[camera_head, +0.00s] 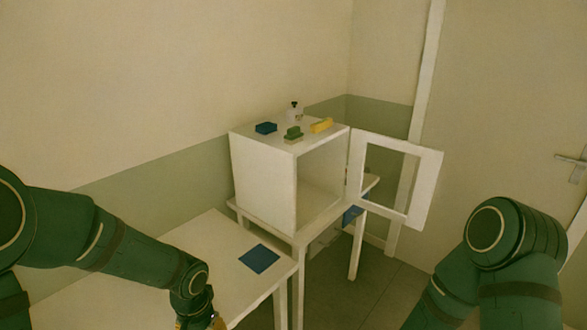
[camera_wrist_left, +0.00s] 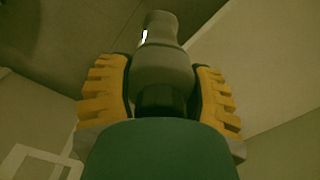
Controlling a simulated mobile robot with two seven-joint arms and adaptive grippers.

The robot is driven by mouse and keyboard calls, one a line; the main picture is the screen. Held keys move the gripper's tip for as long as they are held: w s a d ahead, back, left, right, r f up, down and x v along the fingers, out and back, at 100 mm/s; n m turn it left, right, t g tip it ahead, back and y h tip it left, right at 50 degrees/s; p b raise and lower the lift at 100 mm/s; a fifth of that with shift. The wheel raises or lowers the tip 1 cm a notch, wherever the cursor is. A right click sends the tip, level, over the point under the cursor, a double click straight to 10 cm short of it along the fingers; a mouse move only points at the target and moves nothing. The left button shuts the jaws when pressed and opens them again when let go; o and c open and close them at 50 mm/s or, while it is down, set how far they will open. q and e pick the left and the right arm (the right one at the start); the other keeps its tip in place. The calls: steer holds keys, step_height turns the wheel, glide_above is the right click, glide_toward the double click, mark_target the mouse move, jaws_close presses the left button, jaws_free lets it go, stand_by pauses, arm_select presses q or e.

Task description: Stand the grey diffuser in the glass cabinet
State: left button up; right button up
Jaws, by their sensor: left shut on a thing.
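The grey diffuser (camera_wrist_left: 160,68) is between the yellow-padded fingers of my left gripper (camera_wrist_left: 163,92) in the left wrist view, and the gripper is shut on it. In the head view my left gripper (camera_head: 208,321) is at the bottom edge, over the near table, with its fingers mostly cut off. The white cabinet (camera_head: 265,185) stands on a table at the centre, its front open to the right. Its framed door (camera_head: 432,185) is swung open to the right. The visible inside of the cabinet looks empty. My right arm shows at the lower right, but its gripper is out of view.
On the cabinet's top are a blue block (camera_head: 266,128), a green block (camera_head: 293,133), a yellow block (camera_head: 321,125) and a small bottle with a dark top (camera_head: 295,109). A blue mat (camera_head: 259,258) lies on the white near table (camera_head: 215,240). A room door is at right.

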arm_select(q)
steer(key=shift+w+d+f+n, duration=0.25)
steer(key=shift+d+f+n, duration=0.05)
steer(key=shift+f, duration=0.3)
steer(key=shift+w+d+f+n, duration=0.25)
steer(key=shift+d+f+n, duration=0.05)
steer(key=shift+f, duration=0.3)
steer(key=shift+d+f+n, duration=0.15)
steer(key=shift+f+n, duration=0.15)
